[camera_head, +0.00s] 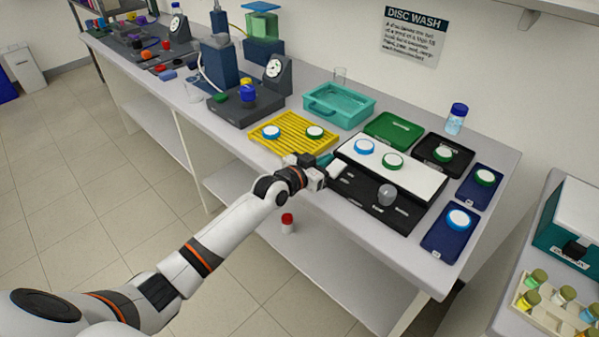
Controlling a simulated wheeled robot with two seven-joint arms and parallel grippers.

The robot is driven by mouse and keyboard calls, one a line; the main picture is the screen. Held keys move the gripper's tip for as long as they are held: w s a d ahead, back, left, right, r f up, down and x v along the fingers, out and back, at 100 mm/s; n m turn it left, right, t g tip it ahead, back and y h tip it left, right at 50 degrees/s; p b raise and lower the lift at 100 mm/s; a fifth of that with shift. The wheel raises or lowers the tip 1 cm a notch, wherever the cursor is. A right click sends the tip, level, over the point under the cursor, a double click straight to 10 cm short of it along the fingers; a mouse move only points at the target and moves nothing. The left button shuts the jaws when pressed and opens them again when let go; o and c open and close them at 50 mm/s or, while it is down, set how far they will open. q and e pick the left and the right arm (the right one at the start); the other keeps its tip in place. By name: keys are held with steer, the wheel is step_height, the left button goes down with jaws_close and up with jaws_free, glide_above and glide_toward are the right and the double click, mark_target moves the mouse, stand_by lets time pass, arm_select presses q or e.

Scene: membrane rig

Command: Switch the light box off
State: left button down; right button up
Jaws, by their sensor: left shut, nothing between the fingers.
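The light box (424,182) stands on the bench, with a bright white top and a black body. A blue-rimmed white disc (364,146) and a green-rimmed white disc (392,160) lie on its top. A rounded grey knob-like piece (387,193) is at its black front, with small pale marks beside it. I cannot tell which part is the switch. My left gripper (328,168) is shut and empty at the left end of the light box, close to its front left corner. I cannot tell whether it touches the box, and it hides part of that corner.
A yellow ribbed rack (290,146) with two discs is left of the gripper. A teal tray (341,118), green tray (393,128) and black tray (433,164) stand behind. Blue pads (447,247) lie to the right. A red-capped vial (287,222) is on the lower shelf.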

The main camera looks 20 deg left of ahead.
arm_select(q)
steer(key=f+b+v, duration=0.1)
steer(key=v, duration=0.9)
steer(key=shift+f, duration=0.2)
